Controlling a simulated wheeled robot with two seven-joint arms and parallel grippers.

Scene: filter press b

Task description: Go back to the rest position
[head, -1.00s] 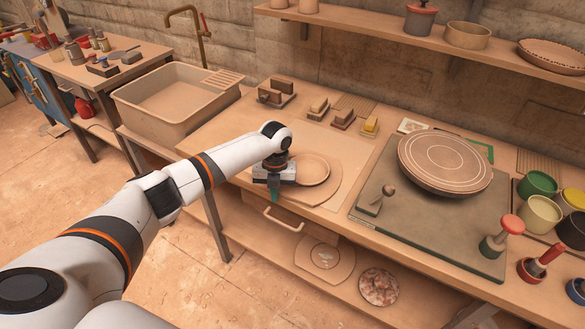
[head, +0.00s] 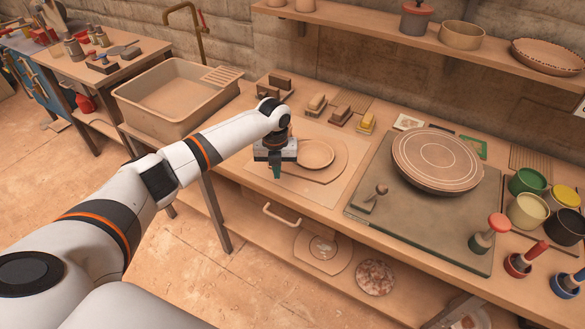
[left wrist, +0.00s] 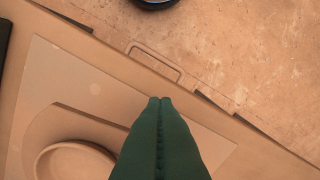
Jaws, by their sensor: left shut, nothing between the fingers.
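My left gripper (head: 276,172) is shut and empty, held above the front edge of the workbench, pointing down. In the left wrist view its green fingertips (left wrist: 160,100) meet with nothing between them. A shallow round dish (head: 316,154) lies on a board just right of the gripper, and part of the dish (left wrist: 75,162) shows at the lower left of the left wrist view. My right gripper is in neither view.
A sink basin (head: 172,98) stands left of my left arm. A drawer handle (head: 282,215) is on the bench front below the gripper. A round plate (head: 437,158) lies on a dark mat at the right, with several pots and stamps beyond. A shelf (head: 400,38) runs along the wall.

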